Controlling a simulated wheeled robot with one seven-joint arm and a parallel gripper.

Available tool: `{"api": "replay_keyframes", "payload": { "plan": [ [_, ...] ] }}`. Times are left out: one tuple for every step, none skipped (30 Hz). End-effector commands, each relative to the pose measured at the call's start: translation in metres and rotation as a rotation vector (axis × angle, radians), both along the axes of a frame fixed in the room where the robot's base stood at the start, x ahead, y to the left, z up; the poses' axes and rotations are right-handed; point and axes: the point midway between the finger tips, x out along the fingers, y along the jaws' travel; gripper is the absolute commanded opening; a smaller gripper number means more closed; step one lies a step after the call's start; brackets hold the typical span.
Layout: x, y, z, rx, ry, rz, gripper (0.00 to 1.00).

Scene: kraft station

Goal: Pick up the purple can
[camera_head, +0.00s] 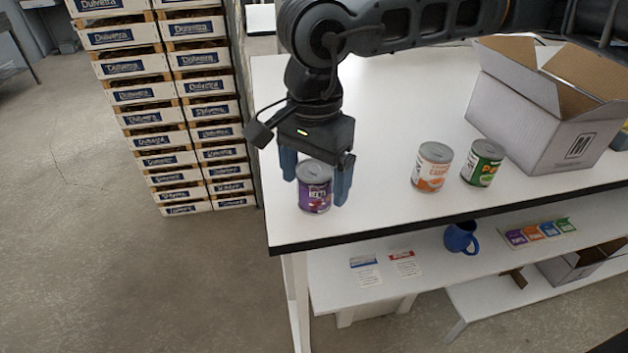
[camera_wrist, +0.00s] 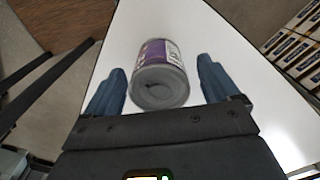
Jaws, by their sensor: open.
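The purple can (camera_head: 314,190) stands upright on the white table near its left corner. Its label is purple and its lid is grey. My gripper (camera_head: 316,184) is open, pointing down, with one blue finger on each side of the can. In the wrist view the can (camera_wrist: 160,72) shows between the two fingers (camera_wrist: 161,88), with a gap visible on both sides. I cannot tell exactly how low the fingertips reach along the can.
An orange-and-white can (camera_head: 432,168) and a green can (camera_head: 483,163) stand to the right on the table (camera_head: 390,110). An open cardboard box (camera_head: 530,125) is behind them. Stacked crates (camera_head: 165,110) stand left of the table. A lower shelf holds a blue mug (camera_head: 460,238).

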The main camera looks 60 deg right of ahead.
Motion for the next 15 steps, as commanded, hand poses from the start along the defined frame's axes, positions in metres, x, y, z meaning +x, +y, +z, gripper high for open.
{"api": "replay_keyframes", "payload": {
  "plan": [
    [0.0, 0.0, -0.006, 0.002, 0.002, -0.001, 0.89],
    [0.0, 0.0, -0.009, 0.002, 0.001, -0.001, 0.89],
    [0.0, 0.0, -0.012, 0.001, 0.0, -0.001, 0.89],
    [0.0, 0.0, -0.014, 0.001, 0.0, -0.001, 0.89],
    [0.0, 0.0, -0.016, 0.001, 0.001, 0.0, 0.89],
    [0.0, 0.0, -0.017, 0.0, 0.0, 0.0, 0.89],
    [0.0, 0.0, -0.017, 0.0, 0.0, 0.0, 0.89],
    [0.0, 0.0, -0.018, -0.001, -0.001, 0.0, 0.89],
    [0.0, 0.0, -0.018, -0.001, -0.001, 0.0, 0.89],
    [0.0, 0.0, -0.018, -0.001, -0.001, 0.0, 0.89],
    [0.0, 0.0, -0.018, -0.001, -0.001, 0.0, 0.89],
    [0.0, 0.0, -0.017, -0.001, -0.001, 0.0, 0.89],
    [0.0, 0.0, -0.017, -0.001, -0.001, 0.0, 0.86],
    [0.0, 0.0, -0.017, -0.001, -0.001, 0.0, 0.83],
    [0.0, 0.0, -0.017, -0.001, -0.001, 0.0, 0.79]
  ]
}}
